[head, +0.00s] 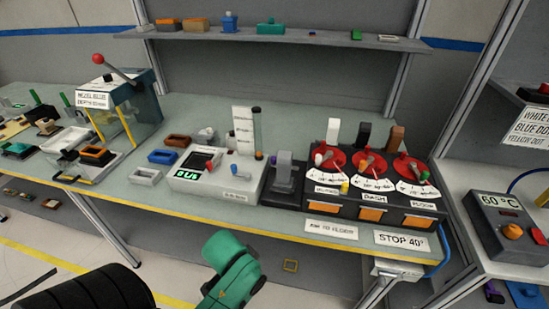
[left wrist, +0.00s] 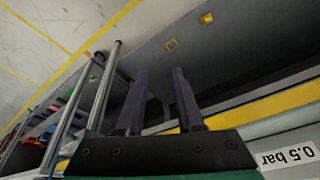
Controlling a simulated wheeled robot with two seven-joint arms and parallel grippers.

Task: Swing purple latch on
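No latch can be made out for certain. A small purple spot (head: 273,160) shows on the dark upright device (head: 285,183) in the middle of the bench, too small to tell its shape or position. The green part of my left arm (head: 230,270) is in front of the bench's front edge in the head view; its fingers cannot be made out there. In the left wrist view my left gripper (left wrist: 158,98) has its two dark purplish fingers apart, with nothing between them. My right gripper is in neither view.
The bench (head: 190,200) has a yellow front edge. A white device (head: 215,178) with a green display stands left of the dark device, and a panel with red dials (head: 370,180) right of it. A 0.5 bar label (left wrist: 287,158) shows in the wrist view. The floor ahead looks mostly clear.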

